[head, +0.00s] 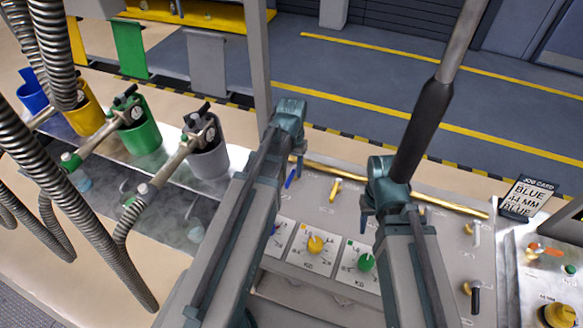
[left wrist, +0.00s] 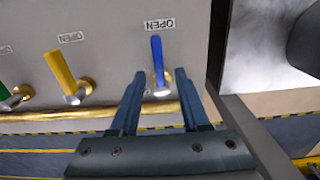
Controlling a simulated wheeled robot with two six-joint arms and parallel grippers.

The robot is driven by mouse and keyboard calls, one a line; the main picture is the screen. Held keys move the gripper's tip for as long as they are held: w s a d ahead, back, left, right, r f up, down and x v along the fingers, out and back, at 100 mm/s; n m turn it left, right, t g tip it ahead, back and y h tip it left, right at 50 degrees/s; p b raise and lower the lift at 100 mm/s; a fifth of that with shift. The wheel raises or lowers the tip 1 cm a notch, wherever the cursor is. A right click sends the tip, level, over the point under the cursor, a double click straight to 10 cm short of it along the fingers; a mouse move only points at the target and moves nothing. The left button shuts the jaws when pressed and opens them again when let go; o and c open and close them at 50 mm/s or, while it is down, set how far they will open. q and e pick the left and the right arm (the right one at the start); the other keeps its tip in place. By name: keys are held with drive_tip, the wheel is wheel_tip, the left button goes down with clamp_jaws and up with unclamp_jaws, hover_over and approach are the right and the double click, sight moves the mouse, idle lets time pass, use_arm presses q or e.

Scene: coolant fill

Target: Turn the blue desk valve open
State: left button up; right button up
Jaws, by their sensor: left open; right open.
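The blue valve lever (left wrist: 157,62) is on the grey desk panel. Its free end points up in the left wrist view, just below a label reading OPEN (left wrist: 160,25). It also shows in the head view (head: 290,178), beside my left gripper (head: 296,158). In the left wrist view my left gripper (left wrist: 160,75) is open, with one finger on each side of the lever near its pivot. I cannot tell whether either finger touches it. My right gripper (head: 368,205) is open and empty over the panel's right part.
A yellow lever (left wrist: 60,72) stands beside the blue one. A brass pipe (head: 430,203) runs along the panel's back. Dials (head: 315,244) sit in front. Coloured cups with hose nozzles (head: 208,160) stand left. A job card (head: 523,200) reading BLUE is at right.

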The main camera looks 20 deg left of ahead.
sight(292, 174)
use_arm(q)
wheel_tip(292, 174, up, 6)
drive_tip(key=p, duration=0.5)
drive_tip(key=shift+r, duration=0.15)
use_arm(e)
wheel_tip(292, 174, up, 6)
drive_tip(key=shift+r, duration=0.1)
use_arm(q)
drive_tip(key=shift+s+d+f, duration=0.1)
drive_tip(key=shift+d+f, duration=0.05)
drive_tip(key=shift+f, duration=0.05)
drive_tip(key=s+d+f+m+b, duration=0.1)
drive_tip(key=s+d+f+b, duration=0.1)
drive_tip(key=s+d, duration=0.1)
drive_tip(key=s+d+f+m+b, duration=0.1)
drive_tip(key=s+d+f+b, duration=0.1)
drive_tip(key=s+d, duration=0.2)
drive_tip(key=s+d+f+m+y+b, duration=0.1)
drive_tip(key=s+d+f+b, duration=0.1)
drive_tip(key=s+d, duration=0.2)
drive_tip(key=shift+d, duration=1.4)
use_arm(e)
wheel_tip(292, 174, down, 6)
drive_tip(key=shift+f, duration=0.15)
use_arm(q)
drive_tip(key=shift+s+d, duration=0.2)
